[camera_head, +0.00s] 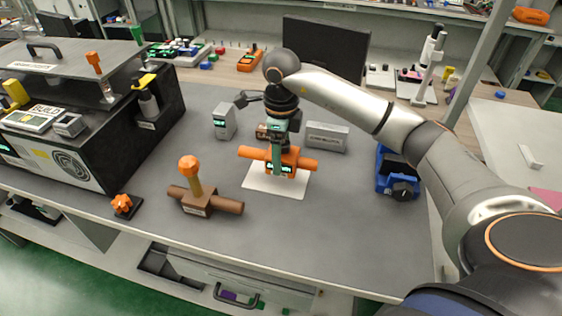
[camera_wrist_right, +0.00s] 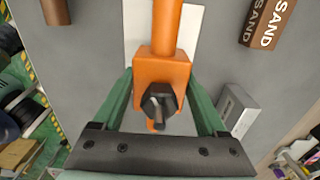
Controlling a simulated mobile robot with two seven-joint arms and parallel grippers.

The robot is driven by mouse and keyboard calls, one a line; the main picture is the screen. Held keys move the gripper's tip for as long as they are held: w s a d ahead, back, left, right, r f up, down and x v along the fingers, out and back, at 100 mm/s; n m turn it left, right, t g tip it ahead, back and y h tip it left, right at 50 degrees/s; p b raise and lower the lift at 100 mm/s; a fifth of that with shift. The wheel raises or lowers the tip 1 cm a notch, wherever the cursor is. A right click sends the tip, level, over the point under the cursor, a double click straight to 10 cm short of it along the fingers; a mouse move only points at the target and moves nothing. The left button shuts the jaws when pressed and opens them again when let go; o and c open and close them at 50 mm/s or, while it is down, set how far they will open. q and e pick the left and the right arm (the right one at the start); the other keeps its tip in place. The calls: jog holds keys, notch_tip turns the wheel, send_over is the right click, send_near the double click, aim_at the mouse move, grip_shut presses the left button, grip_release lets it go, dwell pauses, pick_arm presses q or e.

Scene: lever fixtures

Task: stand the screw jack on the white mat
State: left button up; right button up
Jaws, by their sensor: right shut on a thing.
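The screw jack, an orange block with a round orange bar through it (camera_head: 308,164), is at the white mat (camera_head: 262,184) in the middle of the table. My right gripper (camera_head: 279,158) comes down on it from above and is shut on its block. In the right wrist view the block (camera_wrist_right: 162,70) sits between the green fingers (camera_wrist_right: 160,105), with a dark knob facing the camera. The white mat (camera_wrist_right: 137,20) shows behind it. Whether the jack touches the mat or hangs just above it I cannot tell. My left gripper is not in view.
A brown fixture with an orange-knobbed lever (camera_head: 196,203) stands at front left. A grey box (camera_head: 224,121) and a grey block (camera_head: 326,137) are behind the mat. A blue device (camera_head: 385,183) is at right. The table between mat and blue device is clear.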

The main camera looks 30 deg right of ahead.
jog(key=shift+f, duration=1.3)
jog(key=shift+f, duration=0.2)
jog(key=o, duration=1.6)
jog(key=shift+c, duration=0.2)
jog(key=shift+r, duration=0.1)
notch_tip(320, 180, up, 12)
jog(key=shift+r, duration=0.1)
